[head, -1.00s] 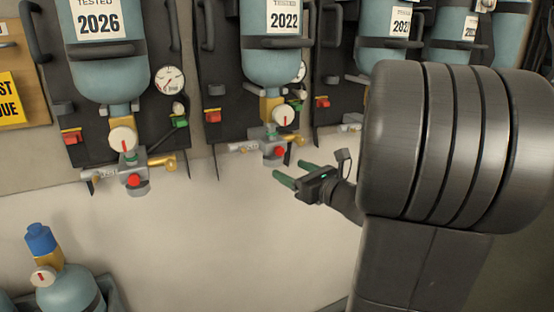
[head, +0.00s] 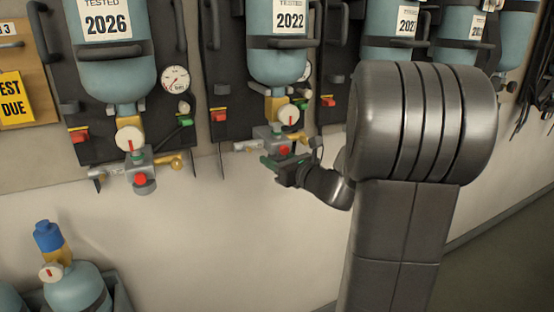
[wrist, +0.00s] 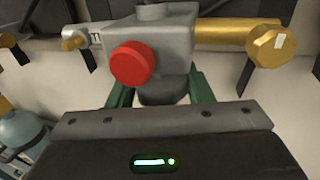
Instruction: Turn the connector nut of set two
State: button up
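The second hanging set, a blue-green cylinder tagged 2022 (head: 276,62), has a grey valve block (head: 268,140) below it. In the wrist view this block (wrist: 165,38) carries a red knob (wrist: 131,64) in front and a brass arm to the right, ending in a faceted brass nut (wrist: 271,46) with a white mark. A dark round part (wrist: 163,92) hangs under the block. My gripper (head: 275,163) is just below the block. In the wrist view its green fingers (wrist: 162,93) stand apart on either side of the dark part; contact cannot be told. The brass nut is outside the fingers.
The set tagged 2026 (head: 113,60) hangs to the left with a similar block and brass fitting (head: 176,162). More sets hang to the right. A cylinder with a blue cap (head: 47,236) stands low at left. The pale wall below is clear.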

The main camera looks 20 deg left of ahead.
jog(key=c, duration=0.4)
jog(key=n+g+p, duration=0.2)
jog(key=g, duration=0.2)
jog(key=n+g+y+p, duration=0.1)
jog(key=n+g+p, duration=0.1)
jog(key=n+g, duration=0.1)
jog(key=shift+w+r+g+y, duration=0.1)
jog(key=shift+r+g+y, duration=0.15)
jog(key=shift+g, duration=0.35)
jog(key=n+g+h+p, duration=0.1)
jog(key=n+g+p, duration=0.2)
jog(key=g, duration=0.2)
jog(key=shift+n+p, duration=0.35)
jog(key=shift+n, duration=0.05)
jog(key=n+g+h+p, duration=0.1)
jog(key=g, duration=0.1)
jog(key=n+g+h+p, duration=0.1)
jog(key=n+g+p, duration=0.1)
jog(key=shift+f, duration=0.15)
jog(key=shift+g, duration=0.4)
